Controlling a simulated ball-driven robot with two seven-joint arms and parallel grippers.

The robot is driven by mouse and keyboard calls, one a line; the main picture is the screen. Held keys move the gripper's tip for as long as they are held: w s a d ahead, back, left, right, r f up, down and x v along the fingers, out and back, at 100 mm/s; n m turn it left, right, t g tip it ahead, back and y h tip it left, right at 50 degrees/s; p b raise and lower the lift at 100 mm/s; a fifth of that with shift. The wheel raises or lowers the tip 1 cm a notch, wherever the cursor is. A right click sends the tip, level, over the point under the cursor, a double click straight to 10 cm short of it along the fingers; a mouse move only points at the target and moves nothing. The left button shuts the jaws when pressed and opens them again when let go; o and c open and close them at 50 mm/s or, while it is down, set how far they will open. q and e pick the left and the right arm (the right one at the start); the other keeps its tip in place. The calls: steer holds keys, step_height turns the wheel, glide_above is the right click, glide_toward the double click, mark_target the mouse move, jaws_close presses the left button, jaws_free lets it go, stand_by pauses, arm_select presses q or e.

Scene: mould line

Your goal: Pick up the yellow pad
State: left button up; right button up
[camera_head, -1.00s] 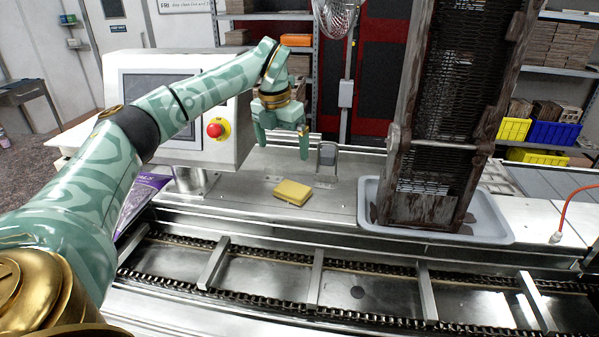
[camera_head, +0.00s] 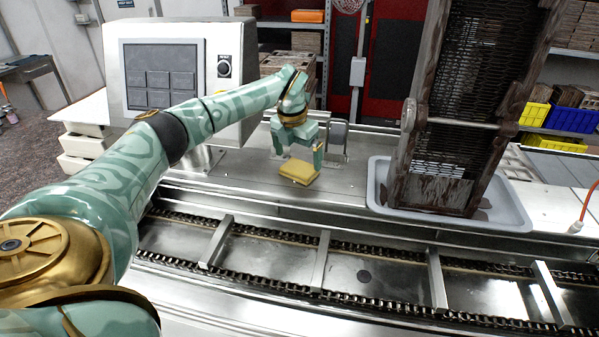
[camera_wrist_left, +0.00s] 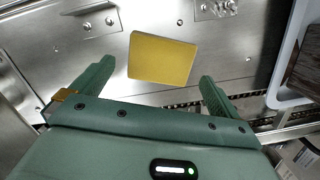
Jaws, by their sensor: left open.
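The yellow pad (camera_head: 298,171) lies flat on the steel deck behind the chain conveyor. In the left wrist view the pad (camera_wrist_left: 161,59) shows just ahead of the fingertips, in line with the gap between them. My left gripper (camera_head: 299,160) is open and empty, pointing down, its fingers over the two sides of the pad. In the left wrist view the left gripper (camera_wrist_left: 152,82) has its fingers spread wider than the pad. I cannot tell how high the fingertips are above the deck. My right gripper is in neither view.
A chain conveyor (camera_head: 270,243) with metal crossbars runs along the front. A grey tray (camera_head: 508,214) holding a tall dark rack (camera_head: 437,189) stands to the right. A control panel (camera_head: 213,95) stands behind my left arm. A small grey bracket (camera_head: 338,136) sits behind the pad.

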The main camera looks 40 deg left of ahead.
mark_target(299, 167)
arm_select(q)
steer(key=f, duration=0.3)
steer(key=shift+w+f, duration=0.25)
steer(key=shift+w, duration=0.05)
steer(key=c, duration=0.9)
steer(key=shift+r, duration=0.1)
steer(key=shift+r, duration=0.3)
step_height(299, 167, up, 3)
steer(key=shift+f, duration=0.15)
steer(key=s+d+r, duration=0.2)
steer(key=s+r, duration=0.1)
steer(key=s+d+r, duration=0.3)
steer(key=s, duration=0.1)
steer(key=s+d+r+p, duration=0.1)
steer(key=s+d+r, duration=0.2)
steer(key=s, duration=0.1)
steer(key=shift+s+d+r, duration=0.1)
steer(key=shift+s+r, duration=0.15)
steer(key=shift+r, duration=0.1)
